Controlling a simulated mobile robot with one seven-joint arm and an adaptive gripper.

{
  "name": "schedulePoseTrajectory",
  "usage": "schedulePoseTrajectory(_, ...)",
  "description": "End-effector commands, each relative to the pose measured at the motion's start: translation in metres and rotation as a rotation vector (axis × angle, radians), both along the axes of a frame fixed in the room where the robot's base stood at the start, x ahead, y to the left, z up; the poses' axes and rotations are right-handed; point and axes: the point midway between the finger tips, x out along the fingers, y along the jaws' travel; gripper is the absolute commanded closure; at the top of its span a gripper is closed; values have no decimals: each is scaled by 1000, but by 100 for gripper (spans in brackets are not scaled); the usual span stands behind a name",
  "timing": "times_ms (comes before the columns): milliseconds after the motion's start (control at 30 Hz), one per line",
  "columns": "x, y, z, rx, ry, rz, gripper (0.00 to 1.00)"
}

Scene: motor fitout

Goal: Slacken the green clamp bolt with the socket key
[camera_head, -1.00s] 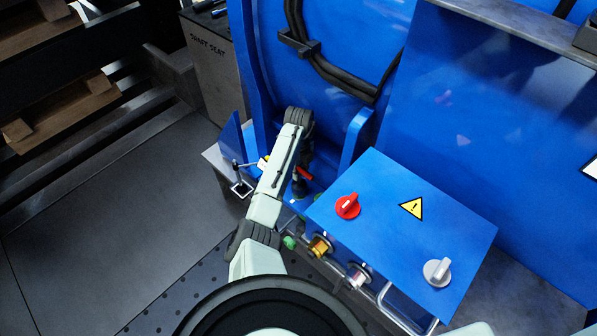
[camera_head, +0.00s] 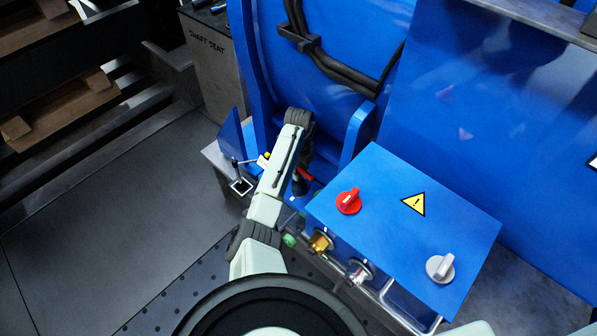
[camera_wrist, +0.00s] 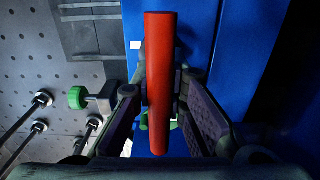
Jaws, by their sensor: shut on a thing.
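The red bar of the socket key (camera_wrist: 160,75) runs upright through the middle of the wrist view. My gripper (camera_wrist: 162,105) is shut on it, with a dark finger on each side. Green edges of a part (camera_wrist: 145,122) show behind the bar, low between the fingers; this may be the clamp bolt, but the bar covers most of it. Whether the key is seated on it cannot be told. In the head view a short red piece of the key (camera_head: 306,175) shows beside my arm, which hides most of my gripper.
A green round-headed part (camera_wrist: 77,97) sits left of my gripper. Several dark rods with round ends stand at the lower left. The blue box (camera_head: 400,235) with red (camera_head: 348,201) and grey (camera_head: 440,268) knobs is close right of my arm. Blue housing walls rise behind.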

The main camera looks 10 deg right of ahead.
Motion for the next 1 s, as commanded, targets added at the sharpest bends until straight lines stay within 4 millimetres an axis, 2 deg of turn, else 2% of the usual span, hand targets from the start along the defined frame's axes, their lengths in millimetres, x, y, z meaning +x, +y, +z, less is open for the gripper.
schedulePoseTrajectory(767, 0, 0, -9, 0, -1, 0, 100)
schedulePoseTrajectory(1000, 0, 0, -6, 0, 1, 137, 100)
